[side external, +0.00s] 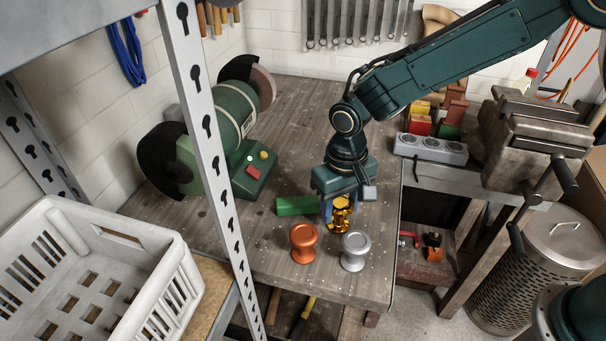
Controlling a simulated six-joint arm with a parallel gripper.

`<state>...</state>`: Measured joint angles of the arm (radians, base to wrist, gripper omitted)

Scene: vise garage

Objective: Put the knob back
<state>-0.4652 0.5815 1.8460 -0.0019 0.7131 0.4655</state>
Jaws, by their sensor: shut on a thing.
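My gripper (341,209) reaches down over the front part of the wooden workbench and is shut on a shiny gold knob (342,221). The fingers hide part of the gold knob, and I cannot tell whether it touches the bench top. A copper knob (304,243) stands upright on the bench to the front left of my gripper. A silver knob (355,251) stands upright to the front right, close to the gold one.
The workbench (290,120) is clear behind my gripper. A green bench grinder (232,118) stands at left, behind a slotted metal post (207,125). A white crate (150,240) is at front left. A power strip (430,149), colored blocks (420,125) and a vise (535,130) are at right.

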